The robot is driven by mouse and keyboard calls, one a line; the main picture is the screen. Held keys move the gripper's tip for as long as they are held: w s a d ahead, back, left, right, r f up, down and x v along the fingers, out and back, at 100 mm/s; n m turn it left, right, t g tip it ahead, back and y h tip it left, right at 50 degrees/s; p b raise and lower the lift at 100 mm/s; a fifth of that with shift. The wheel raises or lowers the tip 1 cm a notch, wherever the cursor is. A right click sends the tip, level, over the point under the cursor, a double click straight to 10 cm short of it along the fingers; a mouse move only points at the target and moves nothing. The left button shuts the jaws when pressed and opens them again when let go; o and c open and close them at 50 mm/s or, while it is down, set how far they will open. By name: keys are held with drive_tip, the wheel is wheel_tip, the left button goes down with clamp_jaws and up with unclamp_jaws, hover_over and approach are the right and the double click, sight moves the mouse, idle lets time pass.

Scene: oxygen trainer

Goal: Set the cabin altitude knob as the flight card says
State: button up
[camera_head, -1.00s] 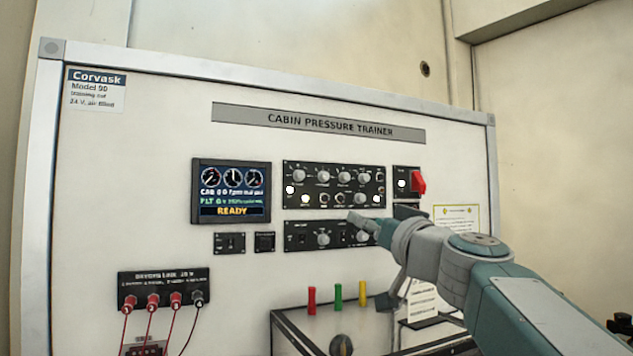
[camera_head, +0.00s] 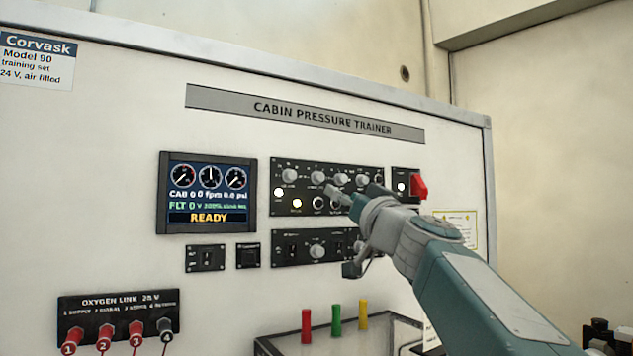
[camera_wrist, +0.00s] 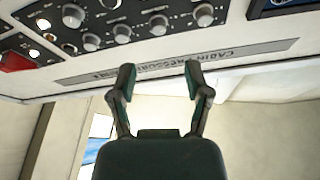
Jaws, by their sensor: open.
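The upper black control panel (camera_head: 272,168) carries a row of grey knobs, among them a left knob (camera_head: 290,176) and a second knob (camera_head: 318,177). Their labels are too small to read, so I cannot tell which is the cabin altitude knob. My gripper (camera_head: 340,192) appears in front of this panel's lower middle and hides part of it. In the wrist view, my gripper (camera_wrist: 159,70) is open and empty, its fingers apart below the upside-down knob row (camera_wrist: 158,25). A yellow-edged card (camera_head: 457,226) hangs at the right, partly behind my arm, its text unreadable.
A display (camera_head: 207,193) reads READY. A red switch (camera_head: 419,187) sits right of the knobs. A lower panel (camera_head: 280,250) has another knob (camera_head: 317,251). Red, green and yellow handles (camera_head: 336,320) stand below; numbered oxygen line connectors (camera_head: 105,338) are at lower left.

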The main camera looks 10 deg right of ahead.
sight(321, 180)
drive_tip(key=x, duration=0.8)
drive_tip(key=shift+w+a, duration=0.15)
drive_tip(key=shift+a, duration=0.05)
drive_tip(key=shift+w+d+r, duration=0.15)
drive_tip(key=shift+w, duration=0.4)
clamp_jaws()
